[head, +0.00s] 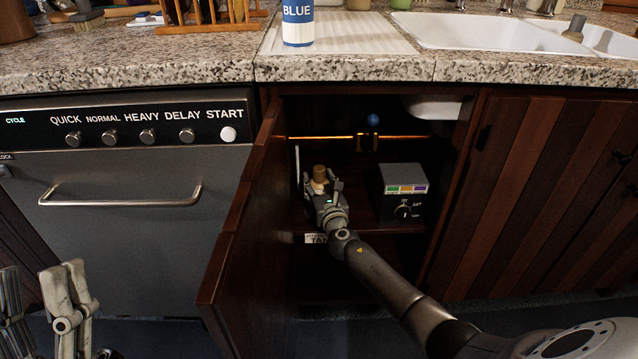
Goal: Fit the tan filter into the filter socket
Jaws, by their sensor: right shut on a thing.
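The tan filter (319,173) is a small upright tan cylinder inside the open cabinet, on the left side. My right gripper (321,188) reaches in from the lower right and is shut on it. A label reading "TAN" (317,239) is on the shelf edge just below the gripper. The filter socket cannot be made out; the gripper and dark interior cover that area, so I cannot tell whether the filter touches it. My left gripper (42,290) is at the lower left, open and empty, in front of the dishwasher.
The open cabinet door (240,235) stands close left of my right gripper. A grey control box (403,192) with a dial sits right of it on the shelf. An orange-lit copper pipe (320,137) with a blue knob (373,119) crosses behind. A blue-labelled container (298,22) stands on the counter.

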